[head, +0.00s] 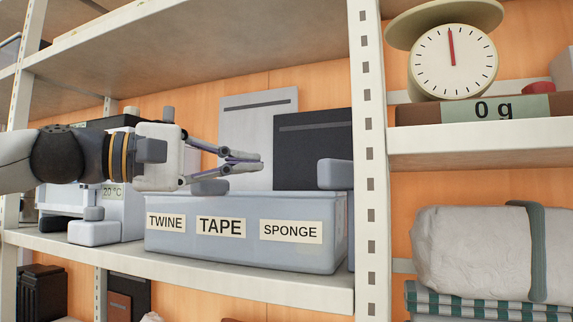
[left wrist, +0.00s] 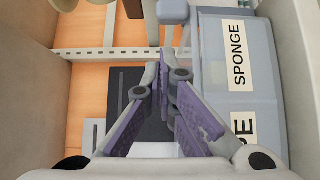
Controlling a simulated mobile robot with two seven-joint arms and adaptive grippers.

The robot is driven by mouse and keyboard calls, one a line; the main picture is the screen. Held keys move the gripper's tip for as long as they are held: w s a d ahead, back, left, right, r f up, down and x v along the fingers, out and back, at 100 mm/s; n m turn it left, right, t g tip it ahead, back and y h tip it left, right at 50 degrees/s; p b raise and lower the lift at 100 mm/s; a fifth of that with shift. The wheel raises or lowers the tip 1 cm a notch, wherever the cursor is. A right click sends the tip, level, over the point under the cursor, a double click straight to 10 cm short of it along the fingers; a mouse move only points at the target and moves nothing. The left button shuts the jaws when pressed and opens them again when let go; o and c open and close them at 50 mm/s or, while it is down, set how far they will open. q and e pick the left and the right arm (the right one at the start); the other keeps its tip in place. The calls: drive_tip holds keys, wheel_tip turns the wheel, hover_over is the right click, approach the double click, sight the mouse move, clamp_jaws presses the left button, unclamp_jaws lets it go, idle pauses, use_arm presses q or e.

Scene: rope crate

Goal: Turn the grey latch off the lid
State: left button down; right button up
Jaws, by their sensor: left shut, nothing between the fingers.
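A grey-blue crate (head: 245,262) labelled TWINE, TAPE and SPONGE stands on the shelf; its front also shows in the left wrist view (left wrist: 244,103). A rounded grey block (head: 335,174), which may be the latch, stands up at the crate's right end. It appears at the top of the left wrist view (left wrist: 173,12). Another grey rounded piece (head: 210,187) shows at the crate's top edge, under my gripper. The lid's top surface is hidden by the low viewpoint. My left gripper (head: 260,162) is shut and empty above the crate, left of the right-hand block.
A light grey panel (head: 258,125) and a black panel (head: 315,145) stand behind the crate. A white shelf post (head: 367,200) rises close to its right. A white device (head: 120,215) stands to the left. A scale (head: 453,65) sits on the right shelf.

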sight(342, 175)
use_arm(q)
drive_tip(key=x, duration=0.9)
drive_tip(key=shift+d+f, duration=0.1)
drive_tip(key=shift+d, duration=0.3)
drive_tip(key=shift+w, duration=0.15)
